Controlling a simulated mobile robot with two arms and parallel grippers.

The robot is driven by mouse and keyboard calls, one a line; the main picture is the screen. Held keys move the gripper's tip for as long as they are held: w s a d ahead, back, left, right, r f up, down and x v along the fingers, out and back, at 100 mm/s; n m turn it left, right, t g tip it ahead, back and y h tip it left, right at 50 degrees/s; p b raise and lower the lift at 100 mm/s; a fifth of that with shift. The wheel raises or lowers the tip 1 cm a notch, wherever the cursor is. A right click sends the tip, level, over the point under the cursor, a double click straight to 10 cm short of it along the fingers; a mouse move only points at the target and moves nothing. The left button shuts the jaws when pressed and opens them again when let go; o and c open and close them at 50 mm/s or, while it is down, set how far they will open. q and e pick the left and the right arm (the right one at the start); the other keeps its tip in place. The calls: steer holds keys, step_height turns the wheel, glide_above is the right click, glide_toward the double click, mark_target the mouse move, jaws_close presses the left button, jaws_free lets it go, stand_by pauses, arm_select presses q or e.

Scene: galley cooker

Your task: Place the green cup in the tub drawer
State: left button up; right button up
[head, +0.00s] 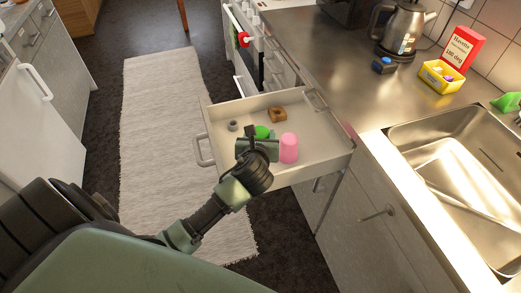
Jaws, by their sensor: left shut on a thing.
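The tub drawer (204,125) is pulled open from the counter, with its pale inside showing. My left gripper (257,144) is over the drawer, shut on the bright green cup (262,132). Only part of the cup shows past the gripper. I cannot tell whether it touches the drawer floor. A pink cup (289,148) stands in the drawer just right of the gripper. My right gripper is out of view.
A brown block (278,115) and a small grey item (233,126) are also in the drawer. A steel sink (460,150) is at right.

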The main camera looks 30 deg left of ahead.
arm_select(q)
steer(key=shift+f+b, duration=0.6)
steer(key=shift+f, duration=2.45)
steer(key=shift+f, duration=0.15)
steer(key=shift+s+d+f, duration=0.1)
steer(key=shift+s+f, duration=0.05)
steer(key=shift+f, duration=0.4)
steer(key=o, duration=1.1)
steer(key=shift+o, duration=1.3)
steer(key=shift+s+f, duration=0.1)
steer(key=shift+f, duration=0.1)
steer(key=shift+r, duration=0.45)
steer(key=v, duration=0.6)
steer(key=r+p+v, duration=0.1)
steer(key=v, duration=0.5)
steer(key=shift+w, duration=0.25)
